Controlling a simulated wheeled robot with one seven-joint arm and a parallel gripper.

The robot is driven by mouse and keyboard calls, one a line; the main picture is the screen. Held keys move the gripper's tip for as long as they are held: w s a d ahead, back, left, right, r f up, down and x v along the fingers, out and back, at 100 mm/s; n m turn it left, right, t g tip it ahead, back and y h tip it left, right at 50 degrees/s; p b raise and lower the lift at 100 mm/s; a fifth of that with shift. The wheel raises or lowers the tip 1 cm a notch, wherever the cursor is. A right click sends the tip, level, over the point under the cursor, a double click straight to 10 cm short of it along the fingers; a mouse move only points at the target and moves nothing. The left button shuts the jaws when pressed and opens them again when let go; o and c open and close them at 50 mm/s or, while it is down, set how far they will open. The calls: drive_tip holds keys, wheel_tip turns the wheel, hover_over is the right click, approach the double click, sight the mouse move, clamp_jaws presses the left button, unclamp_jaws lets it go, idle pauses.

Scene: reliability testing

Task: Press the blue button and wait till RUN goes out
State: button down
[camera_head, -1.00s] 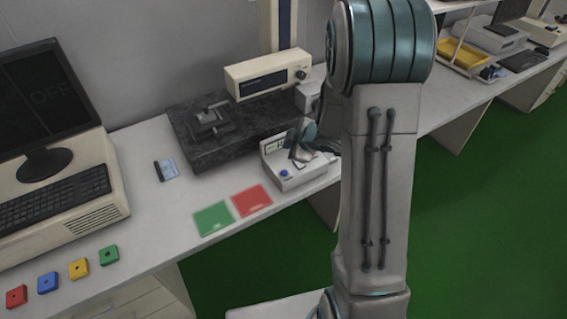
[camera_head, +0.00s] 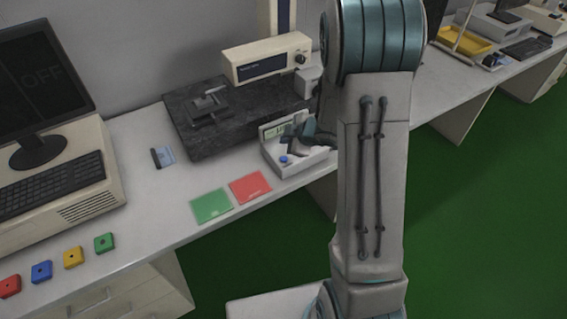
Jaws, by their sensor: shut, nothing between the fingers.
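A blue button (camera_head: 283,159) sits on the front left of a small white device (camera_head: 300,164) near the bench's front edge. The device has a small greenish display (camera_head: 272,131) at its back left; its text is too small to read, so I cannot tell whether RUN is lit. My gripper (camera_head: 300,140) is shut and empty. It is over the device, behind and to the right of the blue button, and appears apart from it. My arm hides the right side of the device.
A dark stone slab (camera_head: 180,118) with a metal fixture and a cream instrument (camera_head: 267,57) stand behind the device. Green (camera_head: 211,206) and red (camera_head: 250,187) cards lie left of it. A monitor (camera_head: 38,95) reads OFF. Several coloured blocks (camera_head: 41,271) line the left front.

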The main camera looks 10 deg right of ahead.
sight(287, 162)
drive_tip(key=shift+f+b, duration=1.85)
drive_tip(key=shift+f, duration=0.75)
drive_tip(key=shift+f, duration=0.1)
drive_tip(key=shift+f+b, duration=0.3)
